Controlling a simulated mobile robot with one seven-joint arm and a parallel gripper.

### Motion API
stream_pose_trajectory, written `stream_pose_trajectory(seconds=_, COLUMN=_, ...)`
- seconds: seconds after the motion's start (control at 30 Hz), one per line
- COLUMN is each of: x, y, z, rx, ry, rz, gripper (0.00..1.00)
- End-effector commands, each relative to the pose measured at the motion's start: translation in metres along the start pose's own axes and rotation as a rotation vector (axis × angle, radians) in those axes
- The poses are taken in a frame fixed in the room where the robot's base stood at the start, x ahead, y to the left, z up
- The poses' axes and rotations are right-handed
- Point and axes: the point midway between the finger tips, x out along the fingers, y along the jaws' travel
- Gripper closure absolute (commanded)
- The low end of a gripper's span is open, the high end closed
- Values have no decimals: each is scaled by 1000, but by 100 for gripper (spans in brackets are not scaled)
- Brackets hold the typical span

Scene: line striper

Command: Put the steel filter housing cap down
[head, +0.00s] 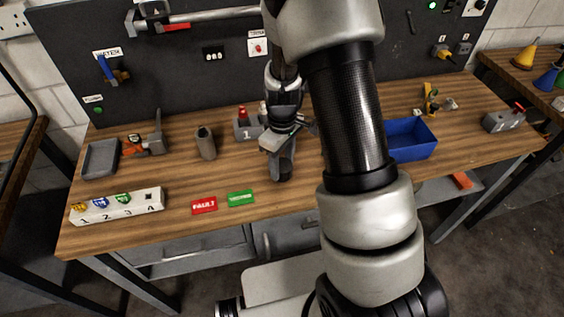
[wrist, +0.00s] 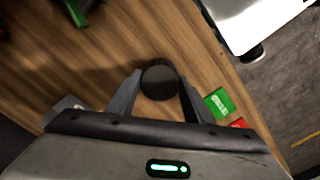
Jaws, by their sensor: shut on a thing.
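My gripper (head: 281,155) is over the middle of the wooden workbench (head: 330,187), pointing down. It is shut on a dark round piece, which I take for the steel filter housing cap (head: 284,174). In the wrist view the cap (wrist: 159,80) shows as a dark disc between the two fingertips. I cannot tell whether its underside touches the bench. My fingers and arm hide part of it in the head view.
A green tag (head: 240,198) and a red FAULT tag (head: 204,205) lie left of the cap near the front edge. A numbered white rack (head: 117,206) is at left, a blue bin (head: 410,141) at right. Bare wood lies around the cap.

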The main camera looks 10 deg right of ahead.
Motion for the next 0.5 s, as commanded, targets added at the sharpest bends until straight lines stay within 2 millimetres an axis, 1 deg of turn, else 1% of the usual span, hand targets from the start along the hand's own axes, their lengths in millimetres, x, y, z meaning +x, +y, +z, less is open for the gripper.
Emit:
stream_pose_trajectory(seconds=0.17, x=-1, y=0, z=0, rx=0, ry=2, rz=1, gripper=85)
stream_pose_trajectory(seconds=0.3, x=4, y=0, z=0, rx=0, ry=1, rz=1, gripper=85)
stream_pose_trajectory(seconds=0.33, x=3, y=0, z=0, rx=1, ry=1, rz=1, gripper=51)
stream_pose_trajectory(seconds=0.4, x=2, y=0, z=0, rx=0, ry=1, rz=1, gripper=39)
stream_pose_trajectory(seconds=0.43, x=2, y=0, z=0, rx=0, ry=1, rz=1, gripper=35)
stream_pose_trajectory(seconds=0.5, x=2, y=0, z=0, rx=0, ry=1, rz=1, gripper=35)
